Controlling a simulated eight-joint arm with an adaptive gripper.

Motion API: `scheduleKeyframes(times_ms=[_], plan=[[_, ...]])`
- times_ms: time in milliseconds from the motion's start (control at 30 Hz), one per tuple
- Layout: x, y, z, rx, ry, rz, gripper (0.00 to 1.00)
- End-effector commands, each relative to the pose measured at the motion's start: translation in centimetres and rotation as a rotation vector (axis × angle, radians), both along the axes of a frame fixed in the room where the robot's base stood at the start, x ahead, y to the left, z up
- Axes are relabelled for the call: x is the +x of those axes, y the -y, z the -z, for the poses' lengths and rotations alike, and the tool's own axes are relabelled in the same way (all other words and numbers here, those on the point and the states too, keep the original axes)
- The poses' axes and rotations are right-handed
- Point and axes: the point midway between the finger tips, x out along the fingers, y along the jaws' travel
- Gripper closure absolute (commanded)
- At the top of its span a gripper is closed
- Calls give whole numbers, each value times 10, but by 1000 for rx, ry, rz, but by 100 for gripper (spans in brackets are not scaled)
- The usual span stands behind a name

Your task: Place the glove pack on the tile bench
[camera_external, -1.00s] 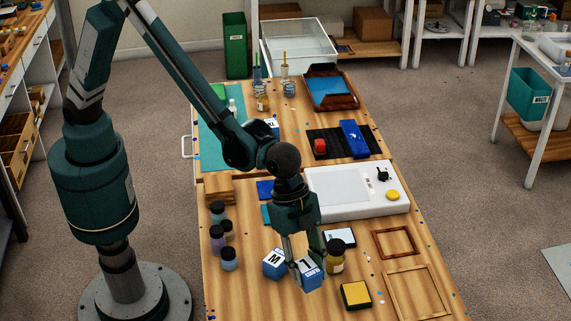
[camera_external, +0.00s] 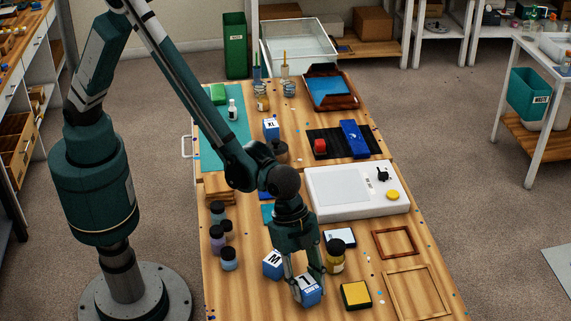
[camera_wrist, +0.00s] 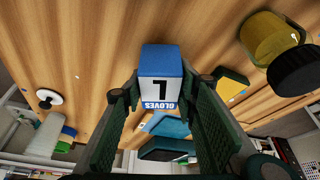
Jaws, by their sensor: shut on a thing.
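My gripper (camera_external: 308,284) is shut on a blue-and-white glove pack (camera_external: 308,291) marked L over the wooden workbench (camera_external: 233,290). In the wrist view the pack (camera_wrist: 160,76) sits between the two fingertips (camera_wrist: 157,92), its white "L GLOVES" face towards the camera. I cannot tell whether the pack touches the bench top. A second glove pack (camera_external: 272,264), marked M, stands just left of the held one. A third pack (camera_external: 271,128), marked XL, stands farther back. I cannot tell which surface is the tile bench.
A yellow jar with a dark lid (camera_external: 335,258) stands close right of my gripper. A yellow-and-black block (camera_external: 355,295) and wooden frames (camera_external: 418,293) lie farther right. Dark-lidded bottles (camera_external: 229,258) stand left. A white scale (camera_external: 350,190) lies behind. A white side table (camera_external: 535,60) is at right.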

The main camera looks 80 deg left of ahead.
Motion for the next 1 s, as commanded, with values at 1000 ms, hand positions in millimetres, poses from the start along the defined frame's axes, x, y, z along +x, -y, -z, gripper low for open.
scheduleKeyframes(times_ms=[1000], plan=[[0, 0, 19, 0, 0, 0, 55]])
